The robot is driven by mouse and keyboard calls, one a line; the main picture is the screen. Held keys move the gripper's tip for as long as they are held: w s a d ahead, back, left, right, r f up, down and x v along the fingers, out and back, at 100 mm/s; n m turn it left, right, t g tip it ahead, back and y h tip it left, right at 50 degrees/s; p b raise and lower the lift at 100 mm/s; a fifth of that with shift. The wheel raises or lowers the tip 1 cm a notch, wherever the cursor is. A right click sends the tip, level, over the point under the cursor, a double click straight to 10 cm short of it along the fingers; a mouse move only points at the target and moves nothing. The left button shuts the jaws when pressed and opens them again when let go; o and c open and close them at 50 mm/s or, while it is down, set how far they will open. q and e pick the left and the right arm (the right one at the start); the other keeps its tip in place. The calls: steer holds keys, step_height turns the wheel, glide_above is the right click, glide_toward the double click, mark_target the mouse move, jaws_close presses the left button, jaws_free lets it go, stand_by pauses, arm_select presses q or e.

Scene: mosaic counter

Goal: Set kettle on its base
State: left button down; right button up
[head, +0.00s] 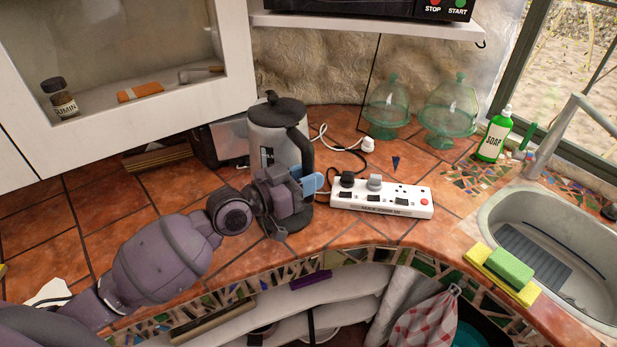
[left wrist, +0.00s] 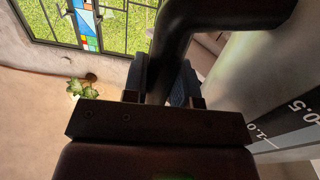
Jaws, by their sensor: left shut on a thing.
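The kettle (head: 270,132) is grey with a black lid and a black handle (head: 303,150), and stands upright at the back of the counter. My left gripper (head: 300,188) is shut on the handle's lower part, on the kettle's right side. In the left wrist view the dark handle (left wrist: 178,45) passes between the two fingers, and the kettle body (left wrist: 270,85) with its level scale is at the right. A dark round edge (head: 298,220) shows low beside the gripper; it may be the base. My gripper hides the kettle's bottom, so I cannot tell whether they touch.
A white power strip (head: 382,198) with plugs lies just right of my gripper, with cables behind it. Two green glass domes (head: 388,105) and a soap bottle (head: 495,135) stand farther right, near the sink (head: 490,212). A wall cabinet (head: 215,95) hangs at the left.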

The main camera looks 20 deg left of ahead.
steer(key=shift+f, duration=0.15)
arm_select(q)
steer(key=shift+f+b, duration=2.5)
steer(key=shift+f, duration=0.1)
arm_select(e)
steer(key=f, duration=0.1)
steer(key=w+f, duration=0.1)
steer(key=f, duration=0.1)
steer(key=shift+w+a+f, duration=0.1)
steer(key=shift+w, duration=0.1)
steer(key=shift+s, duration=0.2)
steer(key=shift+s+f, duration=0.2)
steer(key=shift+s, duration=0.1)
steer(key=shift+w+r, duration=0.25)
steer(key=shift+w, duration=0.25)
steer(key=shift+s, duration=0.2)
arm_select(q)
steer(key=shift+f, duration=0.1)
arm_select(e)
steer(key=shift+s+f, duration=0.25)
steer(key=shift+s, duration=0.05)
